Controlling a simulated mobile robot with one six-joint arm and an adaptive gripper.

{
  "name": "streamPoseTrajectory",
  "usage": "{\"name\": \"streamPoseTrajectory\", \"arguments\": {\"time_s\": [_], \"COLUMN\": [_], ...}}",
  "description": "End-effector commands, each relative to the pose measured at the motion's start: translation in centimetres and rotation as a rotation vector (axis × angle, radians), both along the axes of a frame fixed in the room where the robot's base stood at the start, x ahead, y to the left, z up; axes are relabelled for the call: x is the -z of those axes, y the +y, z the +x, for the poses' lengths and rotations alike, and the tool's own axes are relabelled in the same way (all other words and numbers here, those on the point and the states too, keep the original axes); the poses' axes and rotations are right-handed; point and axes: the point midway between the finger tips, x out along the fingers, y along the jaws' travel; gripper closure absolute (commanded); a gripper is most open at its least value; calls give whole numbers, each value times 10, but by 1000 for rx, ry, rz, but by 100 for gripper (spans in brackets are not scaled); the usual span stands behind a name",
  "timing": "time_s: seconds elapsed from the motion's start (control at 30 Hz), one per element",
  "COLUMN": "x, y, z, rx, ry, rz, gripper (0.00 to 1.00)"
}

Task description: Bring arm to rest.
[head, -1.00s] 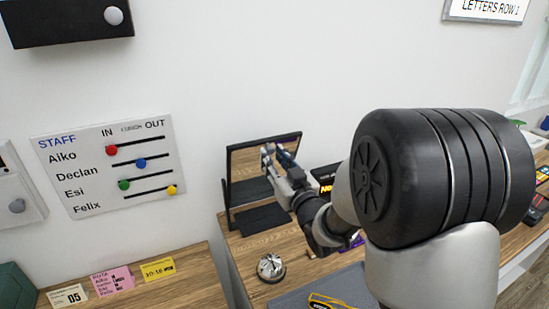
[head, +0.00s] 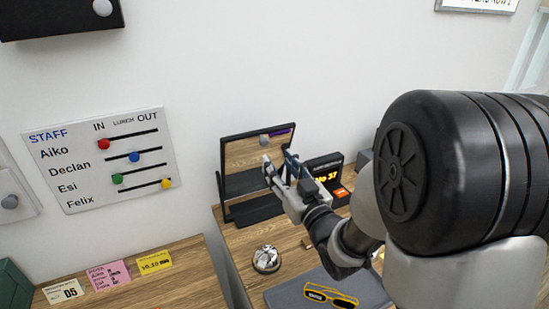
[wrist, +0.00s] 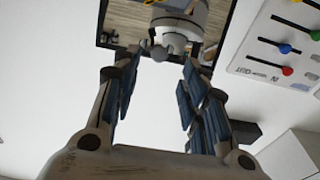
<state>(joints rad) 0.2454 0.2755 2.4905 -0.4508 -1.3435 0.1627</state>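My gripper (head: 281,172) is raised over the wooden desk, in front of a black-framed mirror (head: 236,189). In the wrist view my gripper (wrist: 158,85) has its two blue-padded fingers wide apart, with nothing between them. The mirror (wrist: 118,30) shows at the top of the wrist view, with a reflection of parts of my arm. My arm fills the right side of the head view and hides part of the desk.
A silver bell (head: 266,259) and a grey mat (head: 290,292) with yellow-framed glasses (head: 331,296) lie on the desk (head: 243,240). A black sign (head: 325,168) stands behind my gripper. A staff board (head: 103,160) hangs on the wall.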

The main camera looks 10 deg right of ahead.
Motion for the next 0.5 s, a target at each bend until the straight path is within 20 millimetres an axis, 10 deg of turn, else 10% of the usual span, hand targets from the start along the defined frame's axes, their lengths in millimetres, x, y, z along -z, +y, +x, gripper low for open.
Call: {"name": "streamPoseTrajectory", "arguments": {"time_s": [0.5], "x": [-1], "y": [-1], "z": [-4], "rx": [25], "ry": [52], "rz": [-32], "gripper": [60]}}
